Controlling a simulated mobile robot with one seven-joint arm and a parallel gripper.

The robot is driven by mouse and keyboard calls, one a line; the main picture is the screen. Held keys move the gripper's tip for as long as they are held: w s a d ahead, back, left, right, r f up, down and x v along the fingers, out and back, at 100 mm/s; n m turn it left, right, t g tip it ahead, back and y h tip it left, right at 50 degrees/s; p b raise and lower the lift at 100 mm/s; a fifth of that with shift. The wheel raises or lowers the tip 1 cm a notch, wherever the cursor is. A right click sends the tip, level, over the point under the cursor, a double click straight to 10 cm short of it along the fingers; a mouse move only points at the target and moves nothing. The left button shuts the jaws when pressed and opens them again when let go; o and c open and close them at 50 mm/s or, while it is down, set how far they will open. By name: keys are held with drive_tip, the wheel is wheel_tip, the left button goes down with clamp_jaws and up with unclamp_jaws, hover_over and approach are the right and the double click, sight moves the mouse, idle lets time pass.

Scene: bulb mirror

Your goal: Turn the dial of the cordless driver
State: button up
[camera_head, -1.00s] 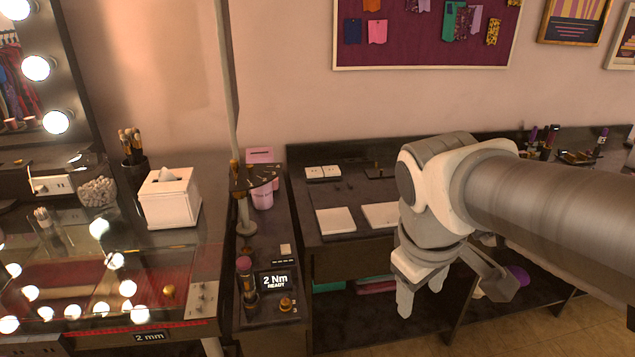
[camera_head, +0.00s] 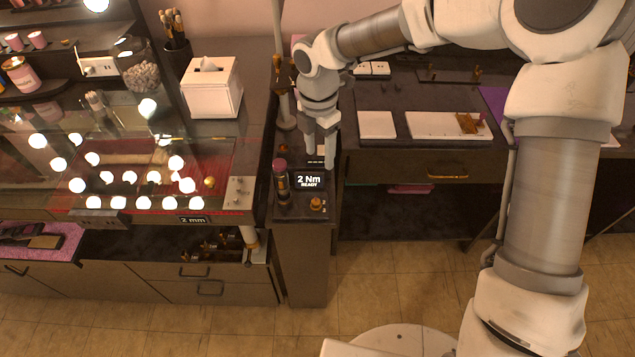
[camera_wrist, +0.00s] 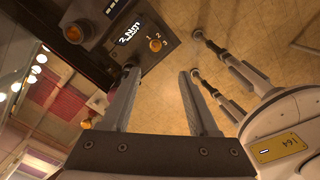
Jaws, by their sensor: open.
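The dial, a brass-orange knob (camera_head: 316,204), sits on top of a narrow dark cabinet (camera_head: 302,262), just in front of a small display (camera_head: 309,180) reading "2 Nm READY". An upright tool with a pink top (camera_head: 281,182), seemingly the cordless driver, stands left of the display. My gripper (camera_head: 319,158) points down above the cabinet, behind the display in the head view. Its fingers are apart and empty. In the wrist view the dial lies beyond the fingertips (camera_wrist: 158,74), untouched.
A glass-topped vanity with lit bulb reflections and a white tissue box (camera_head: 211,90) stand at left. A thin pole (camera_head: 282,100) rises from the cabinet near my gripper. A dark counter with white trays (camera_head: 377,124) is at right.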

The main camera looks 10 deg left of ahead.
sight(316, 201)
drive_tip(key=shift+n, duration=0.3)
drive_tip(key=f, duration=1.2)
drive_tip(key=a+f, duration=0.1)
drive_tip(key=f, duration=0.4)
drive_tip(key=shift+w+f, duration=0.1)
drive_tip(key=shift+f, duration=0.3)
drive_tip(key=shift+c, duration=0.2)
clamp_jaws()
